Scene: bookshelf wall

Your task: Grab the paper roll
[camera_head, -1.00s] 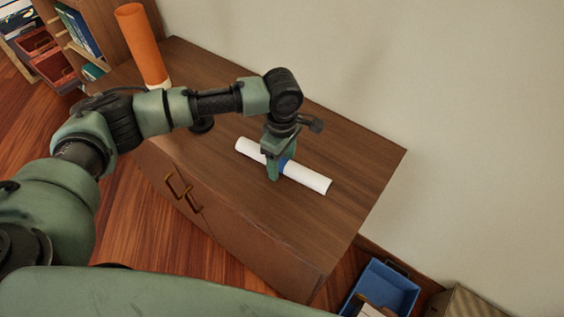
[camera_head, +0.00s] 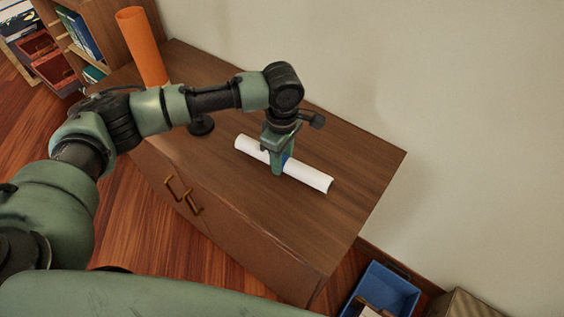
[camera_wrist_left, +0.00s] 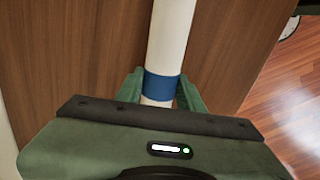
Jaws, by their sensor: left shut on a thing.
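The paper roll (camera_head: 308,176) is white with a blue band around its middle. It lies along the wooden cabinet top (camera_head: 345,155) in the head view. My left gripper (camera_head: 278,168) comes down from above and is shut on the roll at the blue band. In the left wrist view the roll (camera_wrist_left: 170,40) runs between the two green fingers (camera_wrist_left: 161,92), with the blue band (camera_wrist_left: 162,87) between them. I cannot tell whether the roll touches the cabinet top or is slightly above it. My right gripper is not in view.
An orange cylinder (camera_head: 143,45) stands upright at the cabinet's back left. A dark round base (camera_head: 201,126) stands behind my left arm. A bookshelf (camera_head: 112,35) is at the far left. A blue bin (camera_head: 385,290) sits on the floor at lower right. The cabinet top right of the roll is clear.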

